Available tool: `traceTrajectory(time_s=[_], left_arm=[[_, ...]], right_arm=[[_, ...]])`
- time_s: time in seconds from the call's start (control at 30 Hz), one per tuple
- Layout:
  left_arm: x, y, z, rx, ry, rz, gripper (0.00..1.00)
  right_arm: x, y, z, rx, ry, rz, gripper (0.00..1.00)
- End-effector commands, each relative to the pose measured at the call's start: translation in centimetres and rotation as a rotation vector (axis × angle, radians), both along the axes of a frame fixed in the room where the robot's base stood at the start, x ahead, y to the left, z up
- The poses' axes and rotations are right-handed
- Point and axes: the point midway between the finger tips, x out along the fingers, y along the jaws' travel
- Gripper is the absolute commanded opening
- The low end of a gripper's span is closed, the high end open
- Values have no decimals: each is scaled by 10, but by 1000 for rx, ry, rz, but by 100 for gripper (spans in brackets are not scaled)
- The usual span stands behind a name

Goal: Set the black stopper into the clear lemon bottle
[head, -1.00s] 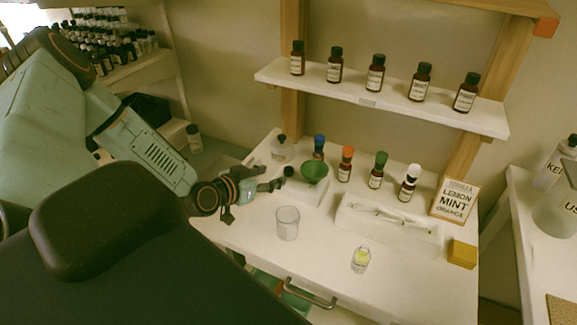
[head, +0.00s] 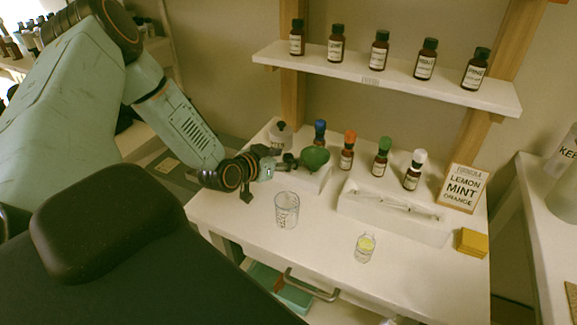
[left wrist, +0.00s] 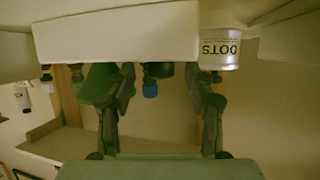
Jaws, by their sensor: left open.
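The clear lemon bottle (head: 365,249), small with yellow liquid inside, stands open at the front of the white table. A small dark round piece, apparently the black stopper (head: 289,158), is at the left end of the low white stand, beside the green funnel. My left gripper (head: 281,163) is open right at that piece, partly covering it. My right gripper is out of view.
A green funnel (head: 315,157) and a white labelled bottle (head: 279,138) stand close to the gripper. An empty beaker (head: 286,210) is in front. A white tray (head: 395,225) and colour-capped bottles are to the right. The table around the lemon bottle is clear.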

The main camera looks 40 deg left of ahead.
Motion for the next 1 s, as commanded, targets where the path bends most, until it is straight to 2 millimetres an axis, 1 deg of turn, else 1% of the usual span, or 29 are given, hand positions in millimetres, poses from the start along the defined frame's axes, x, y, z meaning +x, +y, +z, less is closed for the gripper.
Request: traceTrajectory(time_s=[0.1,0.3,0.33,0.9,0.93,1.0], left_arm=[[4,0,-2,-1,0,0,54],[3,0,-1,-2,0,1,54],[3,0,-1,-2,0,1,52],[3,0,-1,-1,0,0,4],[3,0,-1,-1,0,0,1],[3,0,-1,-1,0,0,1]], right_arm=[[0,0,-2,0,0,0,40],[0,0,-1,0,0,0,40],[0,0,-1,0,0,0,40],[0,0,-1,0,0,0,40],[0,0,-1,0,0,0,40],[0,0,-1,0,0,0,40]])
